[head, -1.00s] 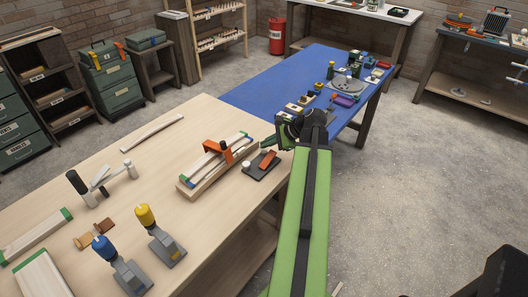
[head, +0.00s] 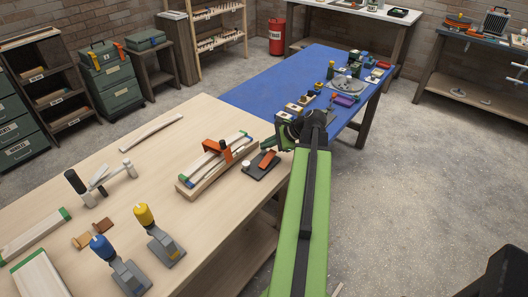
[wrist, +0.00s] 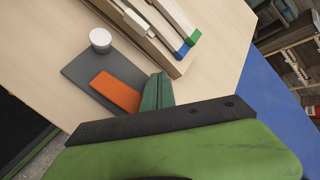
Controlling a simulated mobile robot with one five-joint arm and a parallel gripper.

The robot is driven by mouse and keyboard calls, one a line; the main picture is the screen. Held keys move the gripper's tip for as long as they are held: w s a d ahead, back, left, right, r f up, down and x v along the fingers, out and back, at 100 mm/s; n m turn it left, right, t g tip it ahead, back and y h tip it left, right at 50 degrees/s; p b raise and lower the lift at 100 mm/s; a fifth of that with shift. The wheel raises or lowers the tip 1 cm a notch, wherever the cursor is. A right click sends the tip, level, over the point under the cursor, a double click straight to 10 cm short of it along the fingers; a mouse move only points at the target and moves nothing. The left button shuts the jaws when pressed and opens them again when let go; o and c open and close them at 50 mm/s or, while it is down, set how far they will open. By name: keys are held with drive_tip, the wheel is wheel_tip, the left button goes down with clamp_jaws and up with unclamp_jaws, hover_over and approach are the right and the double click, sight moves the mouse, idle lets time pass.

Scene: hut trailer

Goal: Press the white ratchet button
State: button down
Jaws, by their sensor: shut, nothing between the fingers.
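The white ratchet button (head: 246,167) is a short white cylinder at the left end of a dark grey plate (head: 257,174) on the wooden bench. An orange block (head: 267,160) sits on the same plate. In the wrist view the button (wrist: 100,37) stands upright in full sight, left of and beyond the orange block (wrist: 116,92). My gripper (head: 266,144) is shut and empty, with dark green fingers. In the wrist view its fingertips (wrist: 158,78) are right of the orange block, apart from the button. Their height above the plate is hard to tell.
A wooden clamp fixture (head: 215,165) with an orange bracket stands close beside the plate. Blue- and yellow-topped tools (head: 165,245) stand on the near bench. The blue table (head: 260,95) beyond holds several small parts. Bare bench lies left of the fixture.

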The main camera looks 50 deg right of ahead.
sight(266, 152)
drive_tip(key=shift+f+b, duration=0.5)
drive_tip(key=shift+f, duration=0.05)
idle(0.6)
drive_tip(key=shift+a+r+p, duration=0.1)
drive_tip(key=shift+r+p, duration=0.85)
drive_tip(key=shift+r, duration=0.05)
wheel_tip(266, 152, up, 5)
drive_tip(key=p, duration=0.5)
drive_tip(key=shift+r, duration=0.1)
drive_tip(key=shift+s, duration=0.1)
idle(0.5)
